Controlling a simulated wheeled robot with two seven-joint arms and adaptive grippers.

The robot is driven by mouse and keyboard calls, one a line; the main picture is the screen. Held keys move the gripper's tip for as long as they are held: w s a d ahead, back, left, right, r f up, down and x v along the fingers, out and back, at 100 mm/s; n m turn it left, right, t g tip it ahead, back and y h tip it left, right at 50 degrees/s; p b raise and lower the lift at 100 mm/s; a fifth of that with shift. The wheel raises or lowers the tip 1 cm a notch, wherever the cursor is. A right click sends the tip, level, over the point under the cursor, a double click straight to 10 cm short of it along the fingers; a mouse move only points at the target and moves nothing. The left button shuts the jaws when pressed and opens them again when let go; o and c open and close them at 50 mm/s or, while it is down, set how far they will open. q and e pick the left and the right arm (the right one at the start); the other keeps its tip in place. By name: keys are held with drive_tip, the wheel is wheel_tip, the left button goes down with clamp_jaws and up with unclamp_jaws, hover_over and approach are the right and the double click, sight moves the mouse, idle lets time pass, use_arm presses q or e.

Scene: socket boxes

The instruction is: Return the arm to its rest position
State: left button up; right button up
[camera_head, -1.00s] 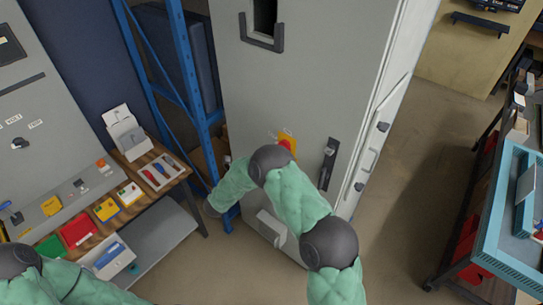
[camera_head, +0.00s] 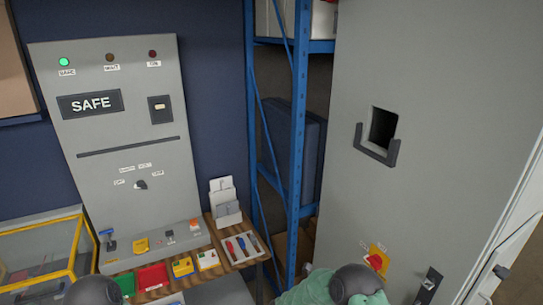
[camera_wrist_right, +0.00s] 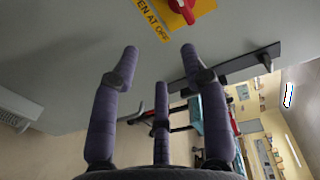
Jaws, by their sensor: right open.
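My right gripper (camera_wrist_right: 160,56) shows in the right wrist view with its dark purple fingers spread and nothing between them. It is near the grey cabinet face, below a yellow plate (camera_wrist_right: 155,22) with a red switch (camera_wrist_right: 183,8). In the head view, my green right arm (camera_head: 320,289) with its dark joint is at the bottom edge, and its gripper is out of frame. Of my left arm only a dark rounded joint (camera_head: 93,291) shows at the bottom left. The left gripper is out of view.
The tall grey cabinet (camera_head: 450,130) has a square opening, a red switch (camera_head: 375,262) and a black handle (camera_head: 429,284). A grey control panel (camera_head: 125,130) reads SAFE with a green lamp lit. A blue shelf rack (camera_head: 297,140) stands between. Coloured boxes lie on a wooden bench (camera_head: 222,262).

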drive_tip(key=s+f+m+g+y+b, duration=0.25)
drive_tip(key=s+f, duration=0.35)
drive_tip(key=f, duration=0.3)
drive_tip(key=s+f+m+g+y+b, duration=0.1)
drive_tip(key=s+f+m+g+y, duration=0.25)
drive_tip(key=s+f, duration=0.4)
drive_tip(key=s+a+f+m+g+y+b, duration=0.5)
drive_tip(key=s+a+f+m+y, duration=0.4)
drive_tip(key=s+a+f+m, duration=0.45)
drive_tip(key=s+a+f+m+t+y+b, duration=0.1)
drive_tip(key=a+f+m+t+y+b, duration=0.1)
drive_tip(key=m, duration=0.9)
drive_tip(key=s+a+f+m+t+y+b, duration=0.1)
drive_tip(key=a+f+m+t+y+b, duration=0.1)
drive_tip(key=m, duration=1)
wheel_tip(320, 180, down, 2)
drive_tip(key=shift+t+y+b, duration=0.4)
drive_tip(key=shift+t+b, duration=0.2)
drive_tip(key=shift+t, duration=0.1)
drive_tip(key=shift+a, duration=0.1)
drive_tip(key=shift+c, duration=0.6)
drive_tip(key=shift+s, duration=0.1)
